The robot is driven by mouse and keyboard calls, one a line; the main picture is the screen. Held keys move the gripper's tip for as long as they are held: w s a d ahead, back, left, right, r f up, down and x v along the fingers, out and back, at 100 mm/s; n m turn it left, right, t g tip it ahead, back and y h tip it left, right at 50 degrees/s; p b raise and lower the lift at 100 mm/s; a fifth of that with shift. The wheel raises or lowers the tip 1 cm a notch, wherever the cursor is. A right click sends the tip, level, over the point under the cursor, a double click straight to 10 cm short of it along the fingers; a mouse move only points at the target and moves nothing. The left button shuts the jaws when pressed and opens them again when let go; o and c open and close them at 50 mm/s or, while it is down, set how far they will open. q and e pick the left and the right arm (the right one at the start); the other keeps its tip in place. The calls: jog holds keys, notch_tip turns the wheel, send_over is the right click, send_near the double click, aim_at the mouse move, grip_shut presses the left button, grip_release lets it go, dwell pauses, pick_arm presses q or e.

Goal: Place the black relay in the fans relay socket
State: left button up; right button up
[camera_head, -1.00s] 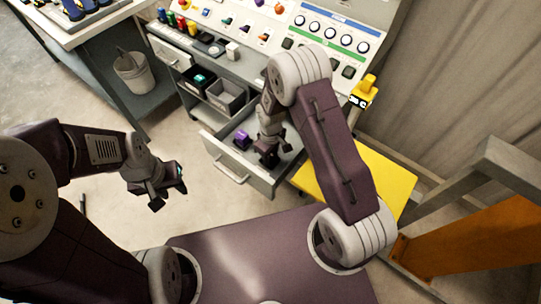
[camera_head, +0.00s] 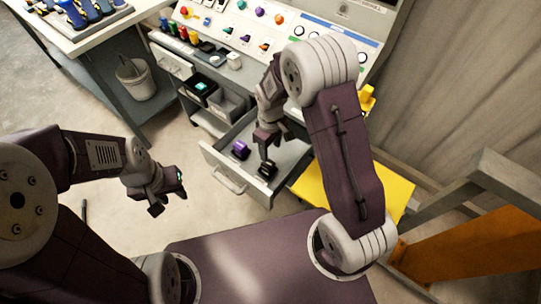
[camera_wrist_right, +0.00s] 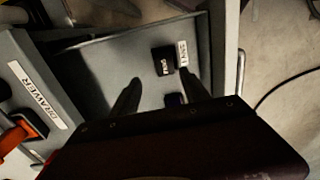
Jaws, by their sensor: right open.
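The black relay (camera_head: 267,170) lies in the open drawer (camera_head: 231,178), near its right front part. In the right wrist view a black block with white lettering (camera_wrist_right: 163,61) lies on the drawer floor beside a white label. My right gripper (camera_head: 264,148) is above the drawer, open and empty, fingers spread (camera_wrist_right: 160,80). My left gripper (camera_head: 168,200) hangs open over the floor, left of the drawer. I cannot make out the fans relay socket.
The control panel (camera_head: 335,38) with knobs and buttons stands behind the drawer. Grey bins (camera_head: 226,104) sit left of my right arm. A yellow surface (camera_head: 395,187) lies right of the drawer. A white table (camera_head: 95,38) and bucket (camera_head: 135,80) are at left.

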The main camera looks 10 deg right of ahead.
jog(key=s+d+r+m, duration=0.2)
jog(key=s, duration=0.2)
jog(key=s+d+r+m, duration=0.2)
jog(key=s+r+m, duration=0.1)
jog(key=s, duration=0.1)
jog(key=s+d+r+m+t, duration=0.1)
jog(key=s+d+r+m, duration=0.1)
jog(key=s, duration=0.3)
jog(key=shift+s+r+m, duration=0.1)
jog(key=shift+r+m, duration=0.4)
jog(key=shift+r, duration=0.25)
jog(key=shift+a, duration=0.1)
notch_tip(320, 180, up, 6)
jog(key=p, duration=0.6)
jog(key=shift+r, duration=0.1)
